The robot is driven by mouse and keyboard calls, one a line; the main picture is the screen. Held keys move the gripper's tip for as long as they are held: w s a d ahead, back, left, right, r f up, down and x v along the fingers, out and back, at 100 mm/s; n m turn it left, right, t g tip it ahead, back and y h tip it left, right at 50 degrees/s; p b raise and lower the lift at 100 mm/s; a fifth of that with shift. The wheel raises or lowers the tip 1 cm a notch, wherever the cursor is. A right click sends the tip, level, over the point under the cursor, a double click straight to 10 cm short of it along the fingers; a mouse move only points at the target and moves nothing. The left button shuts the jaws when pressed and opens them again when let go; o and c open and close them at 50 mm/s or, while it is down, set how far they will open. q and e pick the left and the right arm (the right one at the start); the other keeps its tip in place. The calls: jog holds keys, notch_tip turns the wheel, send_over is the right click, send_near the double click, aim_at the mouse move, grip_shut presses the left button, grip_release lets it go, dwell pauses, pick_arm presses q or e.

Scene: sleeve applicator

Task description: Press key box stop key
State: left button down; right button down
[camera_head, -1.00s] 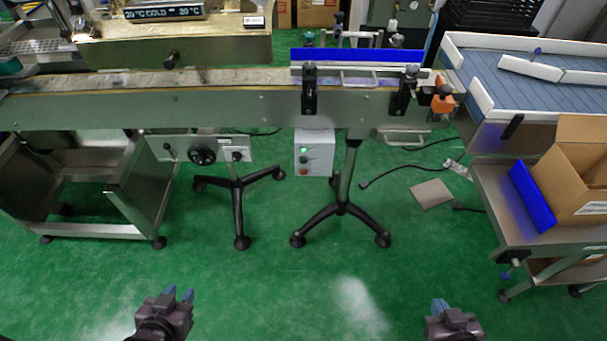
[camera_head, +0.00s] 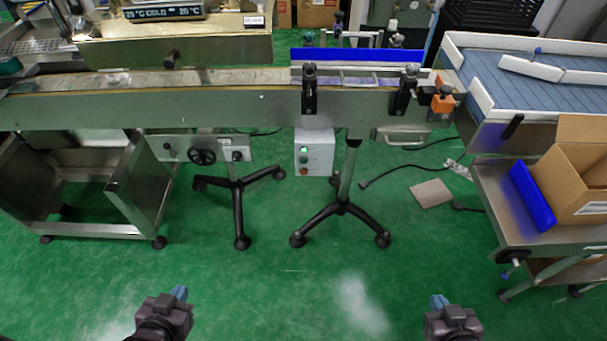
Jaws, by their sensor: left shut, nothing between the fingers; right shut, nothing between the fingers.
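The key box (camera_head: 321,153) is a light grey box under the conveyor, near the middle of the picture. Its front has a lit green key (camera_head: 304,149) at the top, a dark key below it and a red-orange key (camera_head: 304,171) at the bottom; labels are too small to read. My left gripper (camera_head: 180,293) is at the bottom left, shut and empty, its blue fingers together. My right gripper (camera_head: 438,301) is at the bottom right, shut and empty. Both are over the floor, well apart from the box.
The conveyor (camera_head: 230,111) runs across above the box. Black-footed stands (camera_head: 343,208) and (camera_head: 237,188) are near the box. A metal table with an open cardboard box (camera_head: 575,175) stands at the right. The green floor in front is clear.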

jog(key=shift+s+f, duration=0.15)
jog(key=shift+s, duration=0.2)
jog(key=shift+w, duration=0.25)
dwell(0.3)
